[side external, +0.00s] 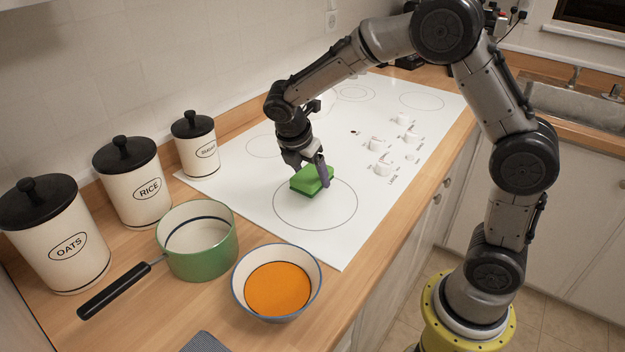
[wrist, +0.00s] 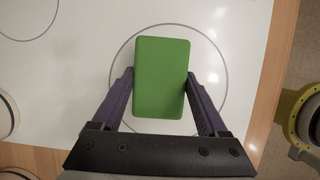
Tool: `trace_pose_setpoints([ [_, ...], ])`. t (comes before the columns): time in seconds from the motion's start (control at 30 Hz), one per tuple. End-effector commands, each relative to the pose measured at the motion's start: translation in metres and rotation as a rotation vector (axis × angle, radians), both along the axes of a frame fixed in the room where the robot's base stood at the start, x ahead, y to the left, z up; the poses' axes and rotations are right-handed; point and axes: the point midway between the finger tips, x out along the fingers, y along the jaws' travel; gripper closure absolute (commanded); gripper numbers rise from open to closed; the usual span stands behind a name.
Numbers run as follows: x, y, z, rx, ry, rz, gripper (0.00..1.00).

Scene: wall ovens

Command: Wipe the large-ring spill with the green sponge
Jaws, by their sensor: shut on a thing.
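The green sponge (side external: 312,180) is between the two fingers of my gripper (side external: 306,168), which is shut on it. In the wrist view the sponge (wrist: 161,78) lies flat between the fingertips of my gripper (wrist: 162,95). The sponge is over the far part of the large ring (side external: 316,229) on the white cooktop; whether it touches the surface I cannot tell for sure. The large ring also shows in the wrist view (wrist: 224,75), partly hidden by the sponge and fingers. No spill shows on the visible part of the ring.
A green pot (side external: 205,255) with a black handle and a bowl of orange contents (side external: 277,290) stand on the wooden counter near the ring. Canisters marked oats (side external: 68,270), rice (side external: 140,205) and a third (side external: 197,160) line the wall. White knobs (side external: 384,165) stand right of the ring.

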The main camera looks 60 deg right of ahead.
Motion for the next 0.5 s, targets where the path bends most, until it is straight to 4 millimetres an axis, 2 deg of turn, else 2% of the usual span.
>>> trace_pose_setpoints([
  [0.5,0.001,0.0,0.047,0.0,-0.004,0.0,0.68],
])
